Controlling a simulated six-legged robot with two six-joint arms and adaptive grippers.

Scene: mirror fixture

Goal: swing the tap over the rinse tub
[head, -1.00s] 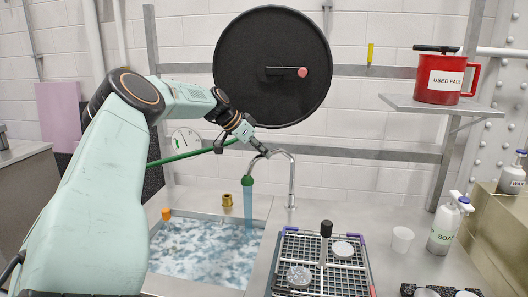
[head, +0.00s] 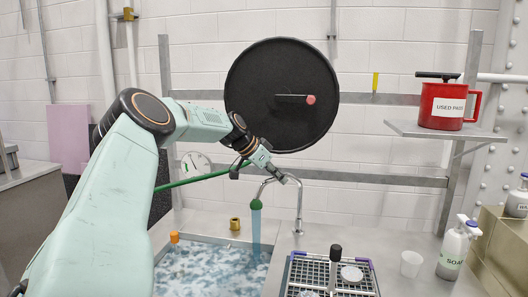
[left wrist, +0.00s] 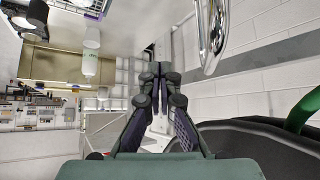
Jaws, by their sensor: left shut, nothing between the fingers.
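The chrome tap (head: 300,205) arches up from the counter in the head view. Its green-tipped spout (head: 255,204) points left, and a blue stream (head: 256,235) falls from it into the tub of foamy water (head: 205,270). I cannot tell whether this is the rinse tub. My left gripper (head: 283,179) is shut and empty at the top of the tap's arch; whether it touches the tap is unclear. The left wrist view shows the shut fingers (left wrist: 157,72) with the chrome tube (left wrist: 213,40) beside them on the right. My right gripper is not in view.
A black disc (head: 265,110) with a handle hangs behind the arm. A green hose (head: 195,179) runs left of the gripper. A wire rack (head: 305,275) with several items lies right of the tub. A soap bottle (head: 453,250) and white cup (head: 411,264) stand farther right.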

